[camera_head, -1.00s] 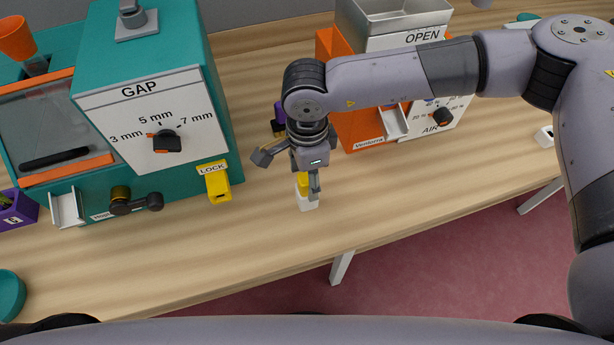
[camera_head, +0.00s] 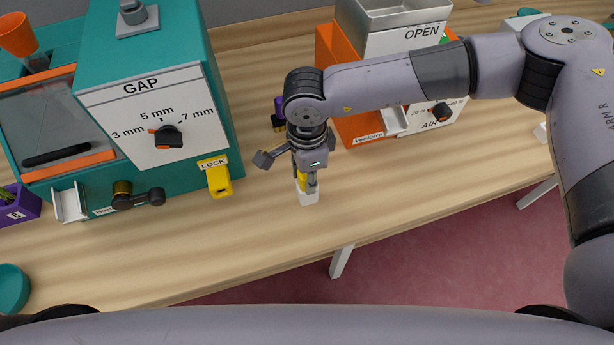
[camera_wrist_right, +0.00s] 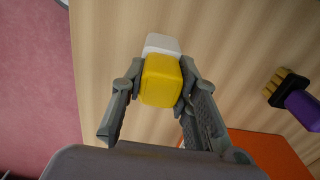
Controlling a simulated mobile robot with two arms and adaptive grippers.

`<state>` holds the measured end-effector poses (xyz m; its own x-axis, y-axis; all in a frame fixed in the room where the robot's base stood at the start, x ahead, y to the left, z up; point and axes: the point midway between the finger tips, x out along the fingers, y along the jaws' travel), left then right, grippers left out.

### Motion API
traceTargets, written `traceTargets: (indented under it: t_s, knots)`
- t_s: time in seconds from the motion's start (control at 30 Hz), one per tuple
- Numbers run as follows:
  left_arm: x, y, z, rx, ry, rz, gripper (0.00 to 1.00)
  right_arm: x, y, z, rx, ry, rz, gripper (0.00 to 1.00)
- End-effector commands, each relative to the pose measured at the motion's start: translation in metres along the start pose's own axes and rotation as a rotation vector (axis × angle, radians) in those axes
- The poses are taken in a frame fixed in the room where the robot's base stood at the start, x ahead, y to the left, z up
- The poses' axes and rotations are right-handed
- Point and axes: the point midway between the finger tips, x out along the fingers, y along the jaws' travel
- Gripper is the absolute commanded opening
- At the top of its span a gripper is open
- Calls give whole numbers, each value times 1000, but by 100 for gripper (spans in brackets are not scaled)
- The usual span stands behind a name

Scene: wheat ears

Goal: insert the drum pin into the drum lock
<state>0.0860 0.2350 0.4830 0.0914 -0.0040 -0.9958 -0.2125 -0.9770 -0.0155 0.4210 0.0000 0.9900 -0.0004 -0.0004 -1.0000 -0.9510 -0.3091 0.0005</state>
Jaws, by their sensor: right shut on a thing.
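The drum pin shows a yellow block-shaped head (camera_head: 302,184); it also shows in the right wrist view (camera_wrist_right: 161,82). My right gripper (camera_head: 306,182) points down over the table and is shut on the yellow head, with a finger on each side in the right wrist view (camera_wrist_right: 158,90). A white block (camera_head: 308,198) sits just below the head, and I cannot tell whether it is a stand. The pin's shaft is hidden. The yellow drum lock (camera_head: 219,181), under a LOCK label, is on the teal machine's front, left of the gripper. My left gripper is not in view.
The teal machine (camera_head: 150,80) with a GAP dial stands at left, with a crank (camera_head: 138,198) on its front. An orange machine (camera_head: 345,85) stands behind the right arm. A purple-handled brush (camera_wrist_right: 300,105) lies near the gripper.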

Motion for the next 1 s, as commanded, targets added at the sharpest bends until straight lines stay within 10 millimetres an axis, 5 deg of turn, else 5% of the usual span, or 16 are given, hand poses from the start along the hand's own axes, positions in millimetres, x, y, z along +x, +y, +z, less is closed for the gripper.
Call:
traceTargets:
  t_s: [0.2, 0.57, 0.77, 1.0]
  knots:
    - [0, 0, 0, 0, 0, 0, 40, 0, 0, 0, 0, 0, -1, 0]
    - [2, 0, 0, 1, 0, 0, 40, -5, -1, 0, 1, -1, -3, 0]
    - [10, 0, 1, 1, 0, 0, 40, -26, -2, 0, 0, -2, -6, 0]
    - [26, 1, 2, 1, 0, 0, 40, -75, -2, 0, 0, -1, -6, 0]
